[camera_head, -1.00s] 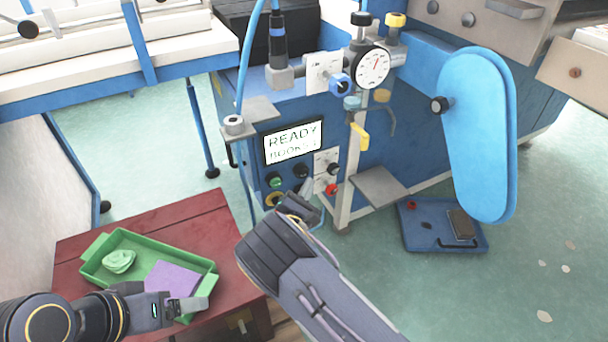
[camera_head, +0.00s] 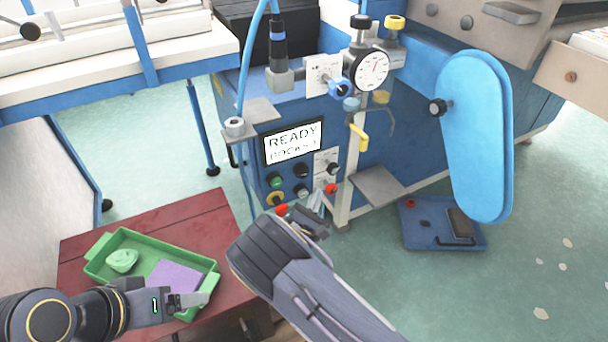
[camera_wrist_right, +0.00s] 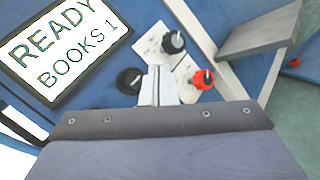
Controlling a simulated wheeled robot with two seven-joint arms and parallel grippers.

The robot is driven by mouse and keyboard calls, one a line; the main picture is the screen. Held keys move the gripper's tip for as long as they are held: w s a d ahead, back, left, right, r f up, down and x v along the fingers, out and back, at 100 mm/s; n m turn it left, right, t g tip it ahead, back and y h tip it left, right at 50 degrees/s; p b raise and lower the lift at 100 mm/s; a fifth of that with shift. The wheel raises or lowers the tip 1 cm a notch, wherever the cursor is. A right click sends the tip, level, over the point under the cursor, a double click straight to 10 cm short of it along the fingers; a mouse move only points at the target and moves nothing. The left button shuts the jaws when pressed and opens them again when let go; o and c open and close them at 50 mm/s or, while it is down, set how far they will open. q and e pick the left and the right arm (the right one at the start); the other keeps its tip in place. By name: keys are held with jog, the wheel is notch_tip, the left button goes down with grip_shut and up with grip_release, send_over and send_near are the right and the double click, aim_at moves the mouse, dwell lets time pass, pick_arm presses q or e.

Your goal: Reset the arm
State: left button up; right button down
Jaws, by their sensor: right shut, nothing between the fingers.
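My right arm reaches in from the lower right in the head view. Its gripper (camera_head: 318,203) is in front of the lower control panel of the blue machine (camera_head: 390,140), with its fingers together and empty. In the right wrist view the shut fingers (camera_wrist_right: 160,85) appear among the panel knobs; contact cannot be told. My left gripper (camera_head: 200,300) is at the near right end of the green tray (camera_head: 125,282), by its handle; its finger gap is unclear.
The display (camera_head: 293,142) reads READY, with BOOKS 1 below in the wrist view. A red button (camera_head: 282,210) and black knobs (camera_wrist_right: 173,42) surround the right gripper. A grey shelf (camera_head: 378,186) juts out at right.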

jog(key=shift+d+r, duration=0.1)
jog(key=s+d+r+m+g+h, duration=0.2)
jog(key=s+d+m+g, duration=0.15)
jog(key=d, duration=0.25)
jog(key=s+d+r+m+g+h, duration=0.1)
jog(key=s+d+m+g+h, duration=0.1)
jog(key=d+m+g, duration=0.4)
jog(key=s+d+r+m+g+h, duration=0.2)
jog(key=d+m, duration=0.1)
jog(key=d, duration=0.4)
jog(key=s+d+r+m+g+y, duration=0.25)
jog(key=s+m+y, duration=0.2)
jog(key=s, duration=0.45)
jog(key=s+d+r+m+g+y, duration=0.15)
jog(key=s+m+g+y, duration=0.3)
jog(key=s, duration=0.55)
jog(key=s+a+r+m+t+y, duration=0.5)
jog(key=s+a+r+t+y, duration=0.15)
jog(key=s, duration=0.25)
notch_tip(320, 180, up, 33)
jog(key=g+p, duration=0.1)
jog(key=p, duration=3.2)
jog(key=shift+s+r+y, duration=0.15)
jog(key=shift+r+y, duration=0.05)
jog(key=shift+y, duration=0.15)
jog(key=shift+a, duration=0.1)
